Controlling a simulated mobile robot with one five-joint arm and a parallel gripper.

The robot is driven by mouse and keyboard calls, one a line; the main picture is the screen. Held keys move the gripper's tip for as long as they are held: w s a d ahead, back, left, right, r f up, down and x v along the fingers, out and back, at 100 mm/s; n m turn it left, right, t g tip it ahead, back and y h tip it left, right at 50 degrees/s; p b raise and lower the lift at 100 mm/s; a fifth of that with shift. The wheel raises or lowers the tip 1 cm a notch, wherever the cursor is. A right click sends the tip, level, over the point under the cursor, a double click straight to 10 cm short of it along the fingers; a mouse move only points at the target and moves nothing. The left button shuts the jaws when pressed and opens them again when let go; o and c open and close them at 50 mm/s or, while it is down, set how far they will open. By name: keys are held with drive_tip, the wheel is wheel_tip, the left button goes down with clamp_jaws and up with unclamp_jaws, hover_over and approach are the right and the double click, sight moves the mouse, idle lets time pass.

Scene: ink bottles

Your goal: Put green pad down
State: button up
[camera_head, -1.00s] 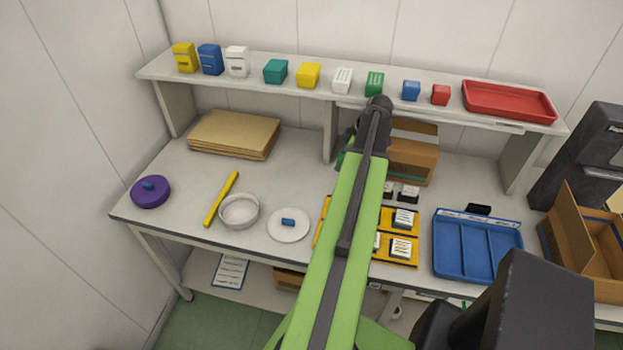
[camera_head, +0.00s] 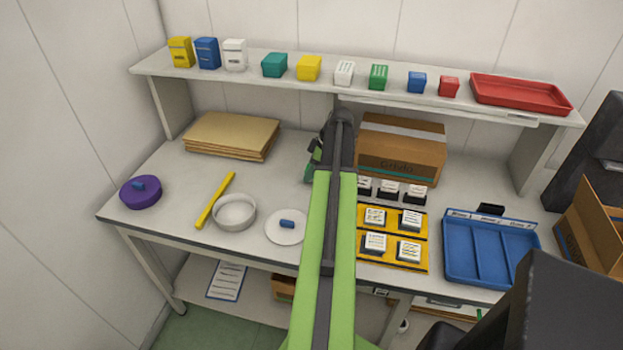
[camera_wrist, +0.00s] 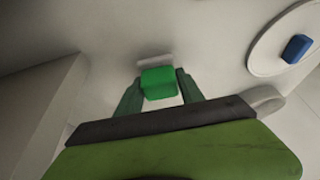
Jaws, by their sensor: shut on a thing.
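The green pad (camera_wrist: 158,83) is a small bright green block between the two fingers of my gripper (camera_wrist: 158,90) in the wrist view. My gripper is shut on it. A pale strip shows just beyond the pad, with grey surface around it. I cannot tell whether the pad touches that surface. In the head view, my arm hides most of the gripper and the pad, over the middle of the bench (camera_head: 262,170), left of the cardboard box (camera_head: 400,155).
A white lid with a blue knob (camera_head: 286,232) lies near the arm, and a white bowl (camera_head: 234,212) left of it. Yellow stamp trays (camera_head: 392,236) and a blue tray (camera_head: 490,250) lie right. The shelf (camera_head: 230,77) holds small boxes above the back.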

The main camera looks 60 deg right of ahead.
wheel_tip(320, 180, down, 2)
drive_tip(key=shift+b, duration=0.3)
drive_tip(key=shift+r, duration=0.25)
drive_tip(key=shift+f, duration=0.2)
drive_tip(key=o, duration=1.2)
drive_tip(key=shift+r, duration=0.1)
drive_tip(key=p+v, duration=1.1)
drive_tip(key=v, duration=0.1)
drive_tip(key=shift+r+p, duration=0.2)
drive_tip(key=shift+p, duration=0.15)
